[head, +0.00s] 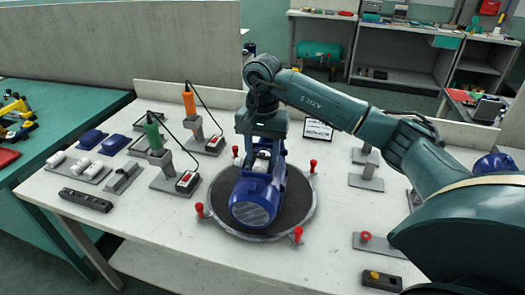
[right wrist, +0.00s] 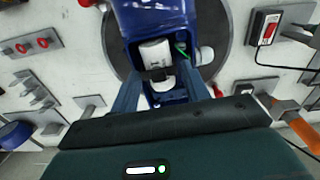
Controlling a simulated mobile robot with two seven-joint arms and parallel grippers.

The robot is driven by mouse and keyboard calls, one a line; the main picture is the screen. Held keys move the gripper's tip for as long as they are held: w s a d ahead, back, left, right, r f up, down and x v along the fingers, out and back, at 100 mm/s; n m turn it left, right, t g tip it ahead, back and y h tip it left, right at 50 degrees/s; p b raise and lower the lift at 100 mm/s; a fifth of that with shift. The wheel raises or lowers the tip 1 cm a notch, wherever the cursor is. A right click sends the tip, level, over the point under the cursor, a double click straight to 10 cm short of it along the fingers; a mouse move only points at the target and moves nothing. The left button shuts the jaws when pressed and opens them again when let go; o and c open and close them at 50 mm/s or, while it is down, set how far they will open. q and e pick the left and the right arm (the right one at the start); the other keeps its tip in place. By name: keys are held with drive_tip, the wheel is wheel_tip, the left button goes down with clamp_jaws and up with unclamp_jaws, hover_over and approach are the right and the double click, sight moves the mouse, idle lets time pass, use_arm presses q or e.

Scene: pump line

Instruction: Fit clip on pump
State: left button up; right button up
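The blue pump (head: 255,199) lies on the round dark turntable (head: 290,222) in the head view, its grilled round end toward me. My right gripper (head: 262,158) hangs over the pump's far part, pointing down. In the right wrist view its two fingers (right wrist: 160,80) stand apart, with the pump's blue open housing (right wrist: 158,22) below and between them. Inside the housing are a white cylindrical part (right wrist: 156,53), a black piece (right wrist: 160,74) across it and a small green part (right wrist: 181,48). I cannot tell which part is the clip. My left gripper is not in view.
Red-knobbed posts (head: 298,235) ring the turntable. A green-handled tool (head: 153,134) and an orange-handled tool (head: 189,103) stand in holders at left, with red-switched boxes (head: 187,182). Blue covers (head: 91,139) and white cylinders (head: 82,166) lie farther left. The table's front middle is clear.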

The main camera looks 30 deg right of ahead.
idle(0.4)
drive_tip(key=o, duration=0.5)
drive_tip(key=shift+o, duration=0.2)
drive_tip(key=shift+r, duration=0.1)
drive_tip(key=shift+r+p, duration=2.05)
drive_tip(key=shift+r, duration=0.9)
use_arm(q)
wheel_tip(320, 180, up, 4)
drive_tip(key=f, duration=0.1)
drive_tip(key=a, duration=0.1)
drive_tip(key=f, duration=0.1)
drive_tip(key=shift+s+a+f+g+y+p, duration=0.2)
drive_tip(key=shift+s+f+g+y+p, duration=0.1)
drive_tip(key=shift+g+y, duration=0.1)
use_arm(e)
wheel_tip(320, 180, up, 13)
